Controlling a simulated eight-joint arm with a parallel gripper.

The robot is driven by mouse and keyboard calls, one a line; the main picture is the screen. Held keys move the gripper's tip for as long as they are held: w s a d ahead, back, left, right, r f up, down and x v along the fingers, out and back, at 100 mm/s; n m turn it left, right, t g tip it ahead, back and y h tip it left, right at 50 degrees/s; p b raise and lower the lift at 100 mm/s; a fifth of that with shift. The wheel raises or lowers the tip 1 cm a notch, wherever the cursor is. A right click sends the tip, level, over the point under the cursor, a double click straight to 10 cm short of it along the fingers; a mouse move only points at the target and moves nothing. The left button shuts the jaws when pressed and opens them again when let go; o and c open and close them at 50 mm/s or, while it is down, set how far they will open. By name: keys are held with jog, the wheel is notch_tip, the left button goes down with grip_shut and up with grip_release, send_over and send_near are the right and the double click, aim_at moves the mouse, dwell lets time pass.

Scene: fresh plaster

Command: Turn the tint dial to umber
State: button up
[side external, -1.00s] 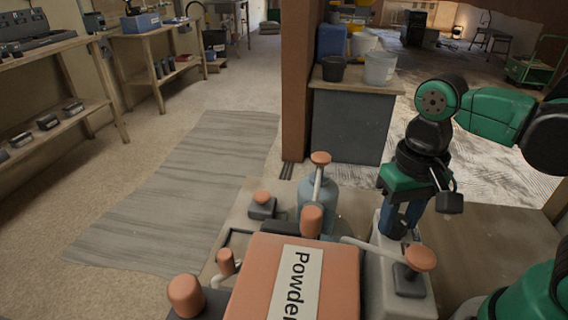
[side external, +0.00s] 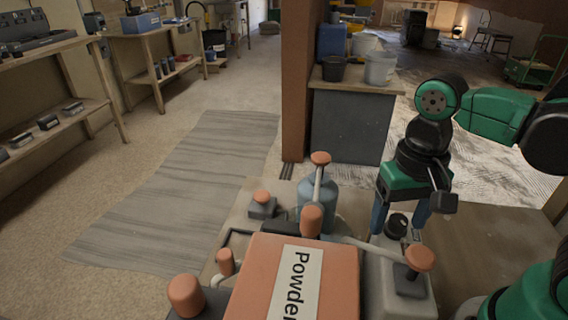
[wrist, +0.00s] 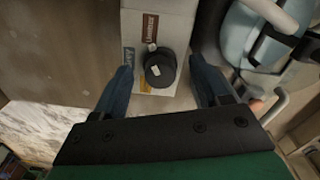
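The tint dial (wrist: 160,68) is a round black knob on a pale box (wrist: 180,20), with small white marks on it and near its upper edge. A brown label reading umber (wrist: 151,28) lies above it. A blue label (wrist: 129,60) is to its left and a yellow label (wrist: 145,89) is partly hidden below it. My gripper (wrist: 162,70) is open, with one blue finger on each side of the dial and gaps between. In the side external view the dial (side external: 397,225) shows between the spread fingers of my gripper (side external: 399,222).
A blue-grey bottle (side external: 317,205) with an orange-topped pump stands left of the pale box. An orange box marked Powder (side external: 255,285) is in the foreground. Several orange knobs and a grey lever arm (side external: 365,247) are close by. Bare tabletop (side external: 480,245) lies to the right.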

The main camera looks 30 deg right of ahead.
aim_at(399, 218)
jog(key=shift+r, duration=2.8)
jog(key=w+d+f+n+t, duration=0.3)
jog(key=w+n+t, duration=0.2)
jog(key=w+t, duration=0.2)
jog(key=shift+f, duration=0.3)
jog(key=shift+w, duration=0.1)
